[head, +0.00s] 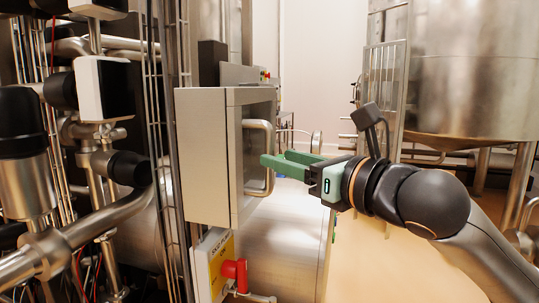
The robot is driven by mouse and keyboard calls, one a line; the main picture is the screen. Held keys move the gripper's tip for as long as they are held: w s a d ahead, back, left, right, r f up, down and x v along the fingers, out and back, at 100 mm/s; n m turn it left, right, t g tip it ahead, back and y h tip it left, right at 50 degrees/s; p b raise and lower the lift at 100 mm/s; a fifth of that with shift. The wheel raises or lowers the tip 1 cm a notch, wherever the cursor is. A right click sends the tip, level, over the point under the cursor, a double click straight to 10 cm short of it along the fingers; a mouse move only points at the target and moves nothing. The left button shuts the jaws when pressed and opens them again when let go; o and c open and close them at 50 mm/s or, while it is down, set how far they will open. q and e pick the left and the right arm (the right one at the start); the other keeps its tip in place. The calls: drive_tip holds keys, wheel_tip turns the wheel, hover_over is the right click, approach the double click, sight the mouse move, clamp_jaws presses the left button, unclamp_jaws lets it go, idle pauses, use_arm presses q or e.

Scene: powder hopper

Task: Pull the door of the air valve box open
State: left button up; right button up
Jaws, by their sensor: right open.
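The air valve box (206,158) is a grey metal cabinet left of the middle in the head view. Its door (237,165) is on the right-hand face and looks closed. A pale bar handle (268,160) stands out from the door. My right gripper (272,160), with green fingers, comes in from the right. Its fingertips are at the handle, one finger above the other in the picture. Whether they touch the handle I cannot tell. The gripper is open. My left gripper is not in view.
Pipes and black-and-white valves (100,88) crowd the left side. A red valve handle (236,272) and a yellow label (220,265) sit below the box. A large steel tank (475,70) stands at the right. Open floor (375,265) shows at lower right.

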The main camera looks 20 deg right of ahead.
sight(270, 148)
drive_tip(key=shift+x, duration=2.15)
clamp_jaws()
